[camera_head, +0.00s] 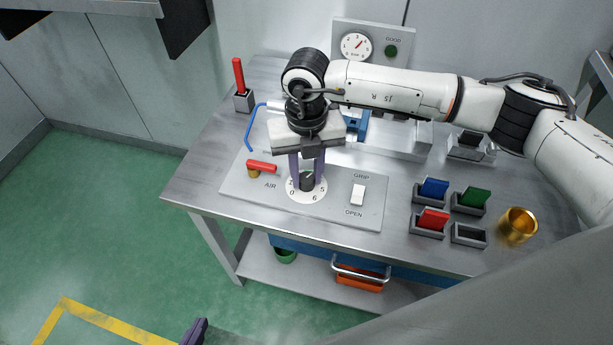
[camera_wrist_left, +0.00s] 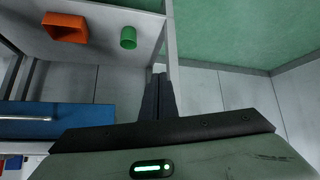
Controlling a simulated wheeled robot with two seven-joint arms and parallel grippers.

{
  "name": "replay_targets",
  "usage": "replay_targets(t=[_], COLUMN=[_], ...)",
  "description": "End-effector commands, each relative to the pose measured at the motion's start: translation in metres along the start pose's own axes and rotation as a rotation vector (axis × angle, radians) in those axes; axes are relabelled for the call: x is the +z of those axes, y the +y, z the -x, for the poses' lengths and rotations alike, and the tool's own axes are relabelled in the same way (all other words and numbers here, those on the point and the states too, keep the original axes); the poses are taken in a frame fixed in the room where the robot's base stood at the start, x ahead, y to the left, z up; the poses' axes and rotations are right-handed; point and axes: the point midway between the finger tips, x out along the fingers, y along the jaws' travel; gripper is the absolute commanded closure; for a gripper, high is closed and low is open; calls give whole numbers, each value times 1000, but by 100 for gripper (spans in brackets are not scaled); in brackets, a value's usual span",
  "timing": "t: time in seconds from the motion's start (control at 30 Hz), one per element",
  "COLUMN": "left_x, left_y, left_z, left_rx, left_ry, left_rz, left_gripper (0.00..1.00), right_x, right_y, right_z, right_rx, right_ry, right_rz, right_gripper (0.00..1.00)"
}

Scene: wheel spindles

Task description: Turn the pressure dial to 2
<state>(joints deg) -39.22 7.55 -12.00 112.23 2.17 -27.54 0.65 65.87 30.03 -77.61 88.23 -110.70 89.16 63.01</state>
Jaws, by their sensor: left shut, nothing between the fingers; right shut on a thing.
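My right gripper (camera_head: 307,180) points down from above and is shut on the knob. The fingers hide the far part of the scale, and I cannot tell the knob's exact setting. My left gripper (camera_head: 195,332) is at the bottom edge of the head view, away from the table. It is shut and empty in the left wrist view (camera_wrist_left: 159,92).
A round gauge (camera_head: 356,46) with a red needle and a green GOOD lamp (camera_head: 392,51) are at the back. A red AIR lever (camera_head: 262,167) and white GRIP/OPEN switch (camera_head: 358,194) flank the dial. Coloured blocks in holders and a brass cup (camera_head: 517,226) stand right.

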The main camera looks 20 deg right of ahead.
Motion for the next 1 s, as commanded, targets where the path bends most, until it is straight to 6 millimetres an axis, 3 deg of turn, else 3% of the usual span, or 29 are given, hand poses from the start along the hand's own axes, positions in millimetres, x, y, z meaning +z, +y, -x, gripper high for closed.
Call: replay_targets(t=[0.6,1.0], left_x=[12,32], left_y=[4,3], left_z=[-24,-36], left_rx=[10,17], left_ry=[19,13], left_rz=[-4,1], left_gripper=[100,100], right_x=[1,1], right_y=[0,0], right_z=[-2,-1], right_rx=[0,-1], right_ry=[-4,-4], right_rz=[585,955], right_gripper=[96,96])
